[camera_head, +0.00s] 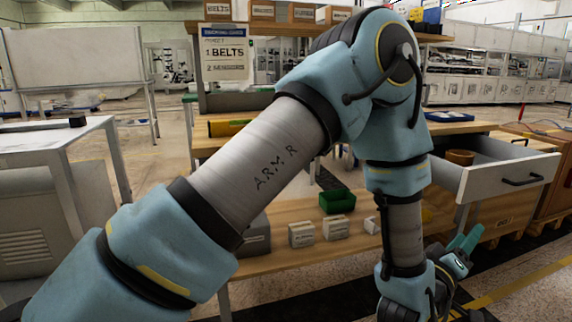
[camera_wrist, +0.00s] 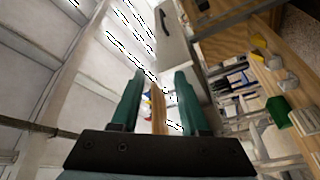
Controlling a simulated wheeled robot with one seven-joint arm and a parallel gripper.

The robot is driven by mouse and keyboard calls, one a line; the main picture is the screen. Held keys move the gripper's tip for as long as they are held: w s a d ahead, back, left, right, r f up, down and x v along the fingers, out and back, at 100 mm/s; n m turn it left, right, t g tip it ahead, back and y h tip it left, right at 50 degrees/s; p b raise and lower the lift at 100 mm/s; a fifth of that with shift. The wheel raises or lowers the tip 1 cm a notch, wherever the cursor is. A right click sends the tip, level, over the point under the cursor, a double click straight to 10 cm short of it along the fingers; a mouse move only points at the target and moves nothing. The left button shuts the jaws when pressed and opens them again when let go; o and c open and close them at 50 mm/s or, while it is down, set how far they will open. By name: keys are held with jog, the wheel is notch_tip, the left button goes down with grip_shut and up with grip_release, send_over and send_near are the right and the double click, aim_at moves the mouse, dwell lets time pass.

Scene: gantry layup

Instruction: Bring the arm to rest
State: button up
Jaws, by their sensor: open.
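My arm, marked "ARM R", reaches across the middle of the head view, bends high at the elbow and hangs down at the right. My gripper (camera_head: 462,241) is at its lower end, beside the wooden bench and below the open drawer (camera_head: 508,180). In the wrist view my gripper (camera_wrist: 158,75) shows two teal fingers, apart from each other. I see nothing held between them; a strip of wood shows in the gap, apparently behind them. The arm hides part of the bench.
A green bin (camera_head: 337,201) and small labelled boxes (camera_head: 301,235) stand on the low wooden shelf. The drawer juts out at right with a brown pot (camera_head: 460,157) in it. A sign (camera_head: 225,53) reads "BELTS". A grey-white table (camera_head: 50,140) stands at left.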

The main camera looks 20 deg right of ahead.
jog(key=w+a+f+t+y, duration=0.1)
jog(key=w+a+y, duration=0.2)
jog(key=w+a, duration=0.35)
jog(key=w+a+y, duration=0.2)
jog(key=w+a, duration=0.1)
jog(key=w, duration=0.6)
jog(key=w+a+f+t+y, duration=0.1)
jog(key=w+a+y, duration=0.25)
jog(key=w, duration=0.45)
jog(key=w+a+g+y, duration=0.1)
jog(key=w+a+y, duration=0.2)
jog(key=a, duration=0.9)
jog(key=w+a+g+y, duration=0.1)
jog(key=w+a+y, duration=0.2)
jog(key=a, duration=0.9)
jog(key=s+a+r+n+g+y, duration=0.1)
jog(key=s+a, duration=0.2)
jog(key=a, duration=0.4)
jog(key=s+a+g+y+p, duration=0.1)
jog(key=s+a+g+y, duration=0.1)
jog(key=s+a, duration=0.35)
jog(key=s+a+r+n+g+y, duration=0.1)
jog(key=s+a, duration=0.1)
jog(key=a, duration=0.6)
notch_tip(320, 180, up, 24)
jog(key=p, duration=2.5)
jog(key=shift+w+d+r, duration=0.15)
jog(key=shift+w+r, duration=0.1)
jog(key=shift+w, duration=0.15)
jog(key=shift+o, duration=0.2)
